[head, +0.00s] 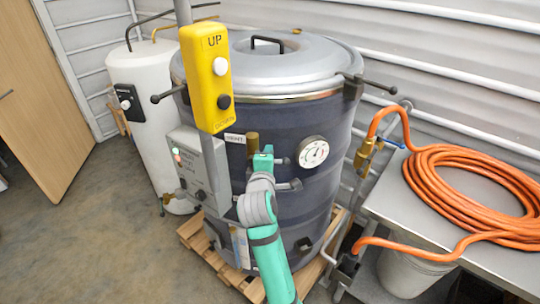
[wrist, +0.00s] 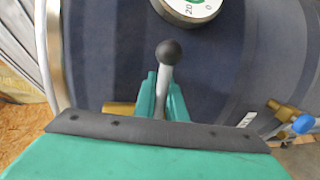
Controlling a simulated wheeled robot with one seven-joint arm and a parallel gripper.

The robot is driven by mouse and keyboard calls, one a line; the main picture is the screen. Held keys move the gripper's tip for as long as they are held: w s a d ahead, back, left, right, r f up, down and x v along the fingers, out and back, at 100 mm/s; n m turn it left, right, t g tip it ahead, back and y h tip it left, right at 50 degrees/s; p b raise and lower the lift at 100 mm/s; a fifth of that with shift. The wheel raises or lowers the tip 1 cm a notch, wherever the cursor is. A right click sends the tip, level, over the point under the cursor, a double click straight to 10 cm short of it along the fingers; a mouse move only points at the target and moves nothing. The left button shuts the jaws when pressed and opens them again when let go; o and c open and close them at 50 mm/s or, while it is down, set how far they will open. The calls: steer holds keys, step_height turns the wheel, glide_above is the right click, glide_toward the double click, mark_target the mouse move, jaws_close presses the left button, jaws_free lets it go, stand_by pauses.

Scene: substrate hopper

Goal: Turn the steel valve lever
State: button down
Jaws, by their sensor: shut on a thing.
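The steel valve lever (wrist: 163,88) is a grey bar with a black ball knob (wrist: 168,52) at its end. In the wrist view it stands between the two green fingers of my gripper (wrist: 162,98), which are shut on it below the knob. The knob sticks out past the fingertips toward the dial gauge. In the head view my gripper (head: 263,158) is at the front of the dark blue drum (head: 305,125), left of the round dial gauge (head: 313,152). There my gripper hides most of the lever, and its base is hidden.
A yellow UP/DOWN pendant (head: 207,105) hangs in front of the drum, above left of my gripper. A grey control box (head: 200,163) is at left. An orange hose (head: 435,185) lies on the steel table (head: 392,205) at right. The drum stands on a wooden pallet (head: 195,238).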

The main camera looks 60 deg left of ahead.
steer(key=c, duration=1.8)
jaws_free()
steer(key=shift+s, duration=0.1)
steer(key=v, duration=1)
steer(key=shift+s+d+r, duration=0.1)
steer(key=shift+s+d, duration=0.05)
steer(key=shift+d, duration=0.15)
